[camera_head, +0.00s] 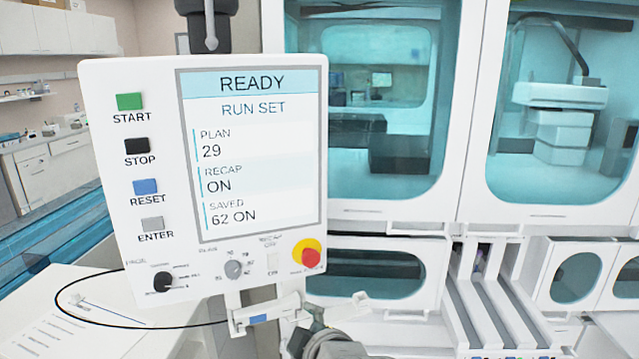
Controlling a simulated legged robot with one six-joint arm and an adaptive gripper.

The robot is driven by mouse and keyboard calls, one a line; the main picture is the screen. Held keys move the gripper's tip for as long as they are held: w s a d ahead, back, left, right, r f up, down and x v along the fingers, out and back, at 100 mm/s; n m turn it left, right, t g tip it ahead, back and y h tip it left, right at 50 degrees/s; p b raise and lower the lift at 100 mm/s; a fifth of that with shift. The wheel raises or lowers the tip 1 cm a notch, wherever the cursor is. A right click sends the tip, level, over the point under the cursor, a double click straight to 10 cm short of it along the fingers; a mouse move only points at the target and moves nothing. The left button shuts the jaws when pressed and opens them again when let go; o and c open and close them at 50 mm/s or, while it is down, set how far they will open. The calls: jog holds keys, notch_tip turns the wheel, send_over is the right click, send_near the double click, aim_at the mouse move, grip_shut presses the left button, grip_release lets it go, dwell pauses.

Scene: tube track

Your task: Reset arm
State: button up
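My gripper (298,306) shows at the bottom centre, just under the control panel's lower edge. Its two pale finger parts stand spread apart, with nothing visible between them. A grey rounded part of my arm shows below it, cut off by the frame's bottom edge. I cannot tell whether the gripper touches anything. The control panel (90,200) is white and slightly tilted. Its screen (262,150) reads READY, RUN SET, PLAN 29, RECAP ON and SAVED 62 ON. A blue RESET button (145,187) sits on its left side.
Green START (130,101), dark STOP (137,146) and grey ENTER (152,224) buttons share the panel with a red stop knob (311,258). A white cabinet (473,110) with teal windows stands behind. White channels (490,300) run at lower right. Papers (50,335) lie lower left.

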jog(key=s+d+f+m+g+h, duration=0.2)
jog(key=s+d+m+g, duration=0.1)
jog(key=s+d+m, duration=0.4)
jog(key=s+d+f+m+g+h, duration=0.2)
jog(key=s+d+m+g+h, duration=0.1)
jog(key=s+d+m, duration=0.4)
jog(key=d+m, duration=0.2)
jog(key=d, duration=0.2)
jog(key=shift+s+h, duration=0.15)
jog(key=shift+h, duration=0.15)
jog(key=shift+c, duration=0.4)
